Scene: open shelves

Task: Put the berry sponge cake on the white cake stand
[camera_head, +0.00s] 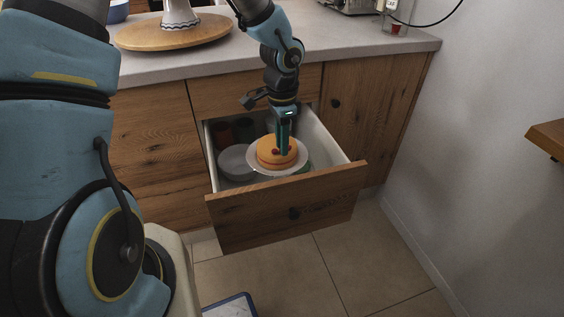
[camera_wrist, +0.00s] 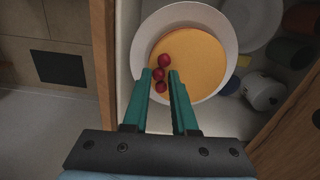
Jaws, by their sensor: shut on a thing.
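The berry sponge cake (camera_head: 269,146) is round and golden with red berries on top. It is inside the open drawer, over a white round dish (camera_head: 254,168); whether the dish has a stand's foot is hidden. My gripper (camera_head: 284,153) points down and is shut on the cake. In the wrist view, the green fingertips (camera_wrist: 160,74) are beside the berries at the edge of the cake (camera_wrist: 200,62), with the dish's pale rim (camera_wrist: 228,40) around it. On the counter stands a white flared pedestal (camera_head: 179,17) with a dark wavy edge; its top is out of frame.
The wooden drawer front (camera_head: 290,205) is pulled out. A white bowl (camera_head: 235,162) and dark cups (camera_head: 224,133) share the drawer. A round wooden board (camera_head: 140,36) lies under the pedestal. A wooden ledge (camera_head: 547,136) juts from the right. The floor before the drawer is mostly clear.

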